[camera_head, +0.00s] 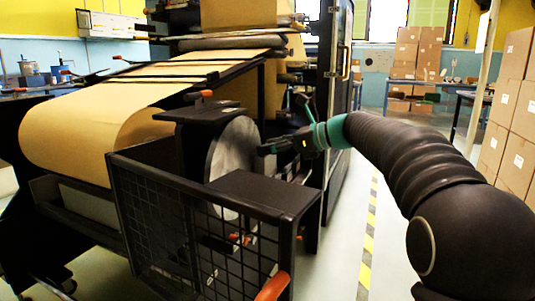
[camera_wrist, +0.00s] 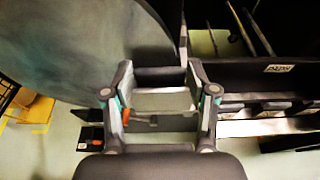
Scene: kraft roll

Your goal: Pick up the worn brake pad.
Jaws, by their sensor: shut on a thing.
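My gripper (camera_head: 283,145) reaches in from the right in the head view, its tip close to the right edge of the large grey brake disc (camera_head: 232,150). In the wrist view both fingers of my gripper (camera_wrist: 158,70) stand apart with a dark block, which looks like the worn brake pad (camera_wrist: 160,77), between their tips. The disc (camera_wrist: 85,45) fills the upper left there. The pad shows only as a small dark shape at the fingertips in the head view. I cannot tell whether it touches the disc.
A black mesh guard (camera_head: 215,245) with a flat dark top (camera_head: 265,190) stands in front of the disc. The kraft paper roll (camera_head: 85,140) is at left. A tall dark cabinet (camera_head: 335,90) stands behind my gripper. Stacked boxes (camera_head: 510,115) are at right; the striped floor is clear.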

